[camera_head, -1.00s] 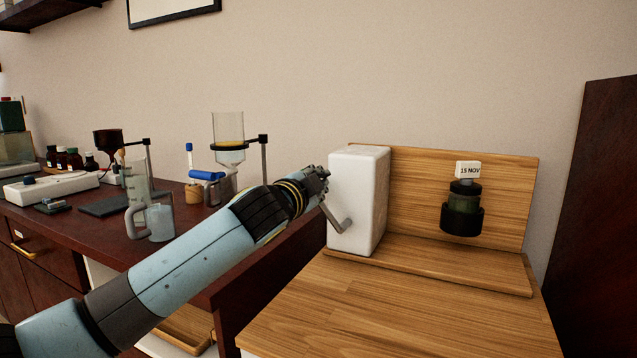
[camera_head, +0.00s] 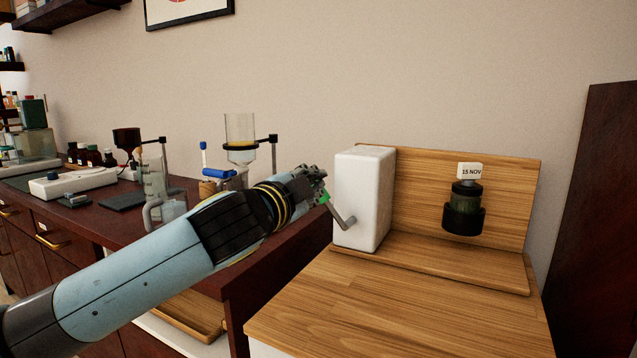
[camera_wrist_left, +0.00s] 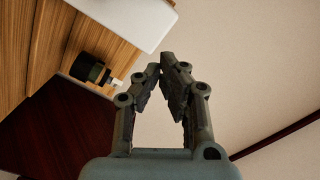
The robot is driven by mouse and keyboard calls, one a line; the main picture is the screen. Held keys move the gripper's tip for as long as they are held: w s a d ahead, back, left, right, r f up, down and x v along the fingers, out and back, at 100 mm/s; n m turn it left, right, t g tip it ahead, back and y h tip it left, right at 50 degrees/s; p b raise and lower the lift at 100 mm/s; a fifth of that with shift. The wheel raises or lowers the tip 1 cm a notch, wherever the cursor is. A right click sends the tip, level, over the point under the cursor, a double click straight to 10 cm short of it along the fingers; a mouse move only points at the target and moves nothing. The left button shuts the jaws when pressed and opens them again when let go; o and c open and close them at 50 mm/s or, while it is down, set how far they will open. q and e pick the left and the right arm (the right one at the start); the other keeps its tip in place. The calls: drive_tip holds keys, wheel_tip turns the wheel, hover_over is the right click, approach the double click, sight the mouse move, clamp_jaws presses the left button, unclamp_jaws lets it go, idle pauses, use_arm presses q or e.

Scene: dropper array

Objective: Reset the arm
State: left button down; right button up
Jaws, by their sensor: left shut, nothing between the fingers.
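My left arm reaches in from the lower left in the head view. My left gripper (camera_head: 318,178) is beside the left face of a white box (camera_head: 364,198) with a grey crank handle (camera_head: 345,217). In the left wrist view the fingertips of this gripper (camera_wrist_left: 165,62) come together with nothing between them. A corner of the white box (camera_wrist_left: 125,18) shows at the top there. The handle hangs just below the gripper in the head view; whether they touch cannot be told. My right gripper is in neither view.
The wooden counter (camera_head: 400,315) in front is clear. The dark table (camera_head: 110,221) at left carries a glass funnel (camera_head: 240,135) on a stand, jugs and bottles.

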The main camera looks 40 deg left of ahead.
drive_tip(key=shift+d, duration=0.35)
use_arm(q)
drive_tip(key=s+d+f+n+g, duration=0.2)
drive_tip(key=s+f+n+g, duration=0.15)
drive_tip(key=s+f, duration=0.3)
drive_tip(key=s+d+f+n+g, duration=0.2)
drive_tip(key=s+f+g, duration=0.2)
drive_tip(key=s+f, duration=0.3)
drive_tip(key=s+d+f+n+g+h, duration=0.1)
drive_tip(key=s+d+f+g+h, duration=0.15)
drive_tip(key=s+d+f, duration=0.35)
drive_tip(key=s+d+f+n+g+h, duration=0.1)
drive_tip(key=s+d+f+g+h, duration=0.2)
drive_tip(key=s, duration=0.6)
wheel_tip(320, 180, down, 24)
drive_tip(key=a+g+y+b, duration=0.1)
drive_tip(key=a+g+y, duration=0.1)
drive_tip(key=a, duration=0.1)
drive_tip(key=s+f+g+b, duration=0.1)
drive_tip(key=s+f, duration=1.8)
drive_tip(key=shift+s+a, duration=0.2)
drive_tip(key=shift+a, duration=0.25)
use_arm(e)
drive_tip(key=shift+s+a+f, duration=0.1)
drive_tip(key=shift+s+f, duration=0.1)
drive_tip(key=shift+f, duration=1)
